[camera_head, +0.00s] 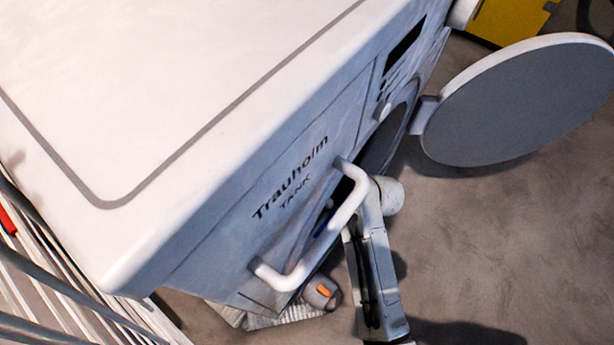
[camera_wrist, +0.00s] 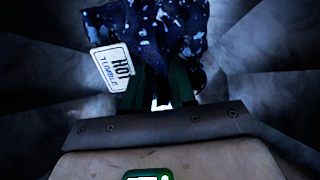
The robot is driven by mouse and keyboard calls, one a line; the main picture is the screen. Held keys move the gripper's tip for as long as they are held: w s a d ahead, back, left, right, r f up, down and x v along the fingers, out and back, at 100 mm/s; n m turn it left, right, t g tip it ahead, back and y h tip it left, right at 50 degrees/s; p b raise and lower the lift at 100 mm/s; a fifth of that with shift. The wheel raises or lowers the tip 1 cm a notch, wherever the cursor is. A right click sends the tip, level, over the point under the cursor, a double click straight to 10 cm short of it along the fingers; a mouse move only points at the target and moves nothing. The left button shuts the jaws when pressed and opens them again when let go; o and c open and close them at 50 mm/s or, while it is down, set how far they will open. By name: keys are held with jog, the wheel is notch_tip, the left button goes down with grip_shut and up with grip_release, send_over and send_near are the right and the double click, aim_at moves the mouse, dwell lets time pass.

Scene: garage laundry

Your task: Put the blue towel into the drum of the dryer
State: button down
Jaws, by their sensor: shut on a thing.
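The white dryer (camera_head: 150,110) fills the left and middle of the head view, marked "Trauholm TANK". Its round door (camera_head: 520,100) stands open to the right. The drum opening (camera_head: 383,142) is dark and seen edge-on. My arm goes in at the dryer's front, and its end is hidden there. In the wrist view my gripper (camera_wrist: 160,82) is shut on the dark blue, white-flecked towel (camera_wrist: 165,28). A white tag (camera_wrist: 115,68) reading "HOT TUMBLE" hangs on it. Grey, streaked drum walls (camera_wrist: 50,75) surround the towel; whether it touches them I cannot tell.
A white bar handle (camera_head: 322,235) juts from the dryer's front, close beside my arm. A metal wire rack (camera_head: 50,270) stands at the lower left. A yellow object (camera_head: 508,18) lies beyond the door. The grey floor (camera_head: 500,240) to the right is clear.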

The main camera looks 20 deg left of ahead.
jog(key=c, duration=0.8)
grip_release()
jog(key=shift+c, duration=0.2)
jog(key=p+v, duration=0.5)
jog(key=v, duration=0.6)
jog(key=shift+a, duration=0.1)
